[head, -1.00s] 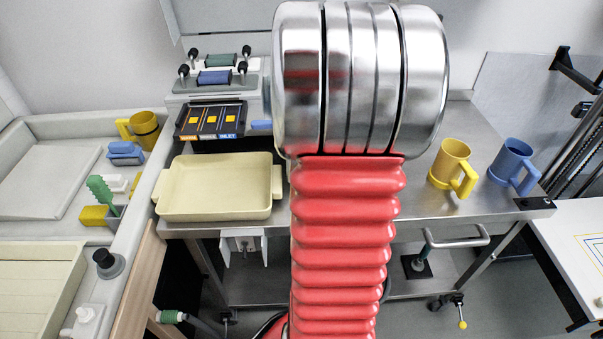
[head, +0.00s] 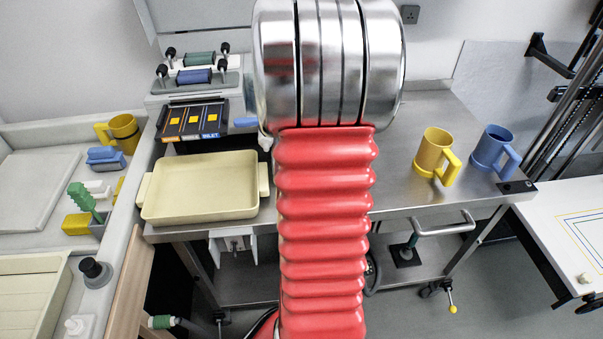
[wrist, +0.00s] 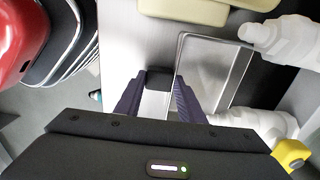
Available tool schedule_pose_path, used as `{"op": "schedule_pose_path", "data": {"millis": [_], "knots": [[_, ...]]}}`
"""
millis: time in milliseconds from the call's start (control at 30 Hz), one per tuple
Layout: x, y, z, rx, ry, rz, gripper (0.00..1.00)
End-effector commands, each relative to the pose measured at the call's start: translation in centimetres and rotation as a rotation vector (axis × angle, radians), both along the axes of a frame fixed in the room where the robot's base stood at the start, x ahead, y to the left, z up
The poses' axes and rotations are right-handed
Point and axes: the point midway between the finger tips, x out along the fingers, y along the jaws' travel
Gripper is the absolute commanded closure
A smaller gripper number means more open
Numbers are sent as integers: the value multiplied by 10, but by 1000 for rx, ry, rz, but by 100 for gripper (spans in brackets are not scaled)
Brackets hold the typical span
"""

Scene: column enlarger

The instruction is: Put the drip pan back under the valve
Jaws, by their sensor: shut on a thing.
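My gripper (wrist: 160,82) shows in the wrist view with its dark fingers closed on a small dark block, with a pale metal strip running below it. A shallow silver rectangular pan (wrist: 214,68), which looks like the drip pan, lies right beside the right finger. The block looks like the pan's grip, but the join is hidden. White pipe and valve parts (wrist: 285,40) are close to the pan's right side, and more white fittings sit below right. In the head view my red arm hides the gripper and the pan.
A pale yellow tray (head: 200,205) sits on the steel bench (head: 395,190), left of my arm. A yellow mug (head: 432,152) and a blue mug (head: 490,150) stand on the right. A yellow part (wrist: 291,154) is at the wrist view's lower right. The bench between arm and mugs is clear.

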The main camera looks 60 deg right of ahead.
Motion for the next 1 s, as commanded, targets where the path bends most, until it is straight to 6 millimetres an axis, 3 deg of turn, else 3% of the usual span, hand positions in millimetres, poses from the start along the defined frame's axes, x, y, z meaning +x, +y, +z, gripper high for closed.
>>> {"op": "schedule_pose_path", "data": {"millis": [200, 233, 467, 767, 1000], "knots": [[0, 0, -2, -1, -1, 0, 100], [0, 0, -2, -1, -1, 0, 63], [-1, -1, -2, -1, -1, -4, 47], [-2, -2, 0, -1, -1, -5, 46], [-2, -2, 19, -3, -3, -6, 46]]}}
